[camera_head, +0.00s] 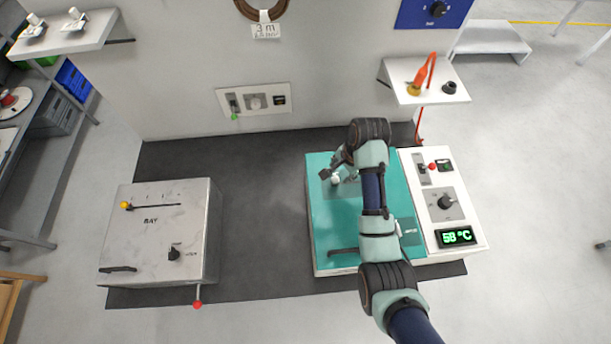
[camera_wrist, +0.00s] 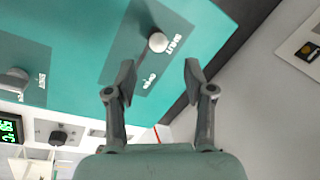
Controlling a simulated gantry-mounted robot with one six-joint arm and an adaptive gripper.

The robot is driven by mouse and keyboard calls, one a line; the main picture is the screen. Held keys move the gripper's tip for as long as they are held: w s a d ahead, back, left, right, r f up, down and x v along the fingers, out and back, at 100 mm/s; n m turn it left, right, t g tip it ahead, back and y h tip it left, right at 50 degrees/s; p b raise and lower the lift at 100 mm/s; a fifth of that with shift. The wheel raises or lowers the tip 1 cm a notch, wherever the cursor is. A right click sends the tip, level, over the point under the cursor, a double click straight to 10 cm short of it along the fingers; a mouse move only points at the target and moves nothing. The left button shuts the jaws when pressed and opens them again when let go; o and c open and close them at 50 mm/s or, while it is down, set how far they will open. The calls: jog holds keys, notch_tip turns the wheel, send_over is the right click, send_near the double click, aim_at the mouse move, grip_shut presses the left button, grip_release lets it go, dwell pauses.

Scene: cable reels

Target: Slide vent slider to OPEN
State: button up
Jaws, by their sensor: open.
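A pale round slider knob (camera_wrist: 158,41) stands on a darker teal plate (camera_wrist: 122,60) on the teal lid (camera_head: 318,225). It sits beside the SHUT lettering, with OPEN lettering lower on the plate in the wrist view. The pale knob also shows in the head view (camera_head: 335,180). My gripper (camera_wrist: 158,68) is open and empty. In the head view my gripper (camera_head: 333,172) is over the lid's upper left, and my arm hides part of the lid.
A white panel (camera_head: 423,208) with a red-tipped lever, dial and 58 °C display (camera_head: 456,236) adjoins the lid. A grey box (camera_head: 150,255) with a yellow-knobbed slider stands left. Dark mat (camera_head: 255,220) lies clear between them. A second grey knob (camera_wrist: 15,82) is on the lid.

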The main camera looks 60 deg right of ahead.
aim_at(337, 178)
jog(key=f, duration=0.5)
jog(key=w+f, duration=0.1)
jog(key=f, duration=0.1)
jog(key=shift+d+f, duration=0.25)
jog(key=shift+f, duration=0.05)
grip_shut()
